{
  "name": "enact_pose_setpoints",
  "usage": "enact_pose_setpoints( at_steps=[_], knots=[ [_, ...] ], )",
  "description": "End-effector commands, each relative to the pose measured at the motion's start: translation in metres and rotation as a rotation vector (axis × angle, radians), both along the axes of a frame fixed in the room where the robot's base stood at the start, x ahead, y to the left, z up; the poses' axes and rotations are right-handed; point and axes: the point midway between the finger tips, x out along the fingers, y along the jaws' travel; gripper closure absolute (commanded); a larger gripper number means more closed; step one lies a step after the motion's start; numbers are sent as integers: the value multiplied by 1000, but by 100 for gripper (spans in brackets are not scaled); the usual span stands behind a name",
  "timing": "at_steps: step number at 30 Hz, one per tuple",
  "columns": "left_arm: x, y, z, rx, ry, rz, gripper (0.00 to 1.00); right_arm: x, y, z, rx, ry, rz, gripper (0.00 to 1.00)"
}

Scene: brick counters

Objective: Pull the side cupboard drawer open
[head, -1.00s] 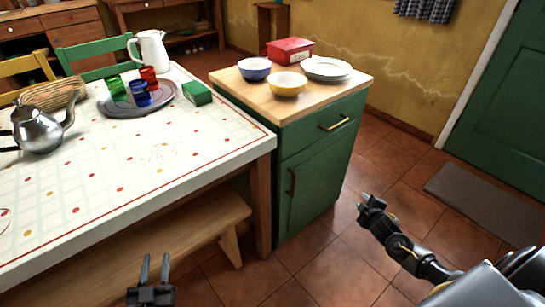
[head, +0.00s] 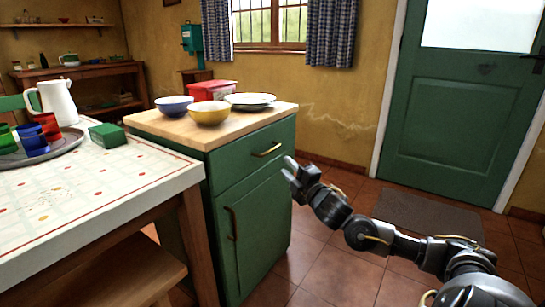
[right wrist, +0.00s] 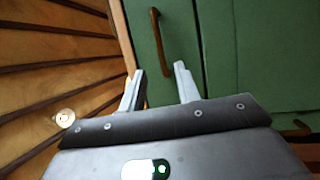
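The green side cupboard (head: 225,175) has a drawer (head: 235,165) at its top, which looks shut, with a brass handle (head: 267,150). My right gripper (head: 289,167) is just right of and below that handle in the head view. In the right wrist view, which is turned on its side, the open fingers (right wrist: 158,70) point at the drawer front. The drawer handle (right wrist: 158,42) lies beyond the fingertips, between their lines, and no contact shows. My left gripper is out of view.
The cupboard door below has a dark handle (head: 232,223). Bowls (head: 209,114), plates (head: 250,100) and a red box (head: 212,90) stand on the cupboard's wooden top (head: 160,127). The table (head: 130,185) and bench (head: 125,275) are at left. Floor to the right is open.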

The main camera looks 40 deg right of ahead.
Motion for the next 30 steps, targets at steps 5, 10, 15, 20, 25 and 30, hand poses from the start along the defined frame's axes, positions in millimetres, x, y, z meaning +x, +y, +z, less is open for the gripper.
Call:
enact_pose_setpoints(
  at_steps=[5,10,15,20,25,30],
  knots=[
    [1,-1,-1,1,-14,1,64,26,-4,5,2,-5,-3,67],
    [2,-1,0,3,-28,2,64,53,-6,9,2,-4,-3,67],
    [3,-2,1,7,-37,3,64,75,-8,12,2,-2,-2,67],
    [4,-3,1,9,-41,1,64,88,-9,14,2,0,0,67],
    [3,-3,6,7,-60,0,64,93,-10,16,2,1,0,67],
    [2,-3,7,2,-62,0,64,93,-10,16,1,1,0,67]
  ],
)
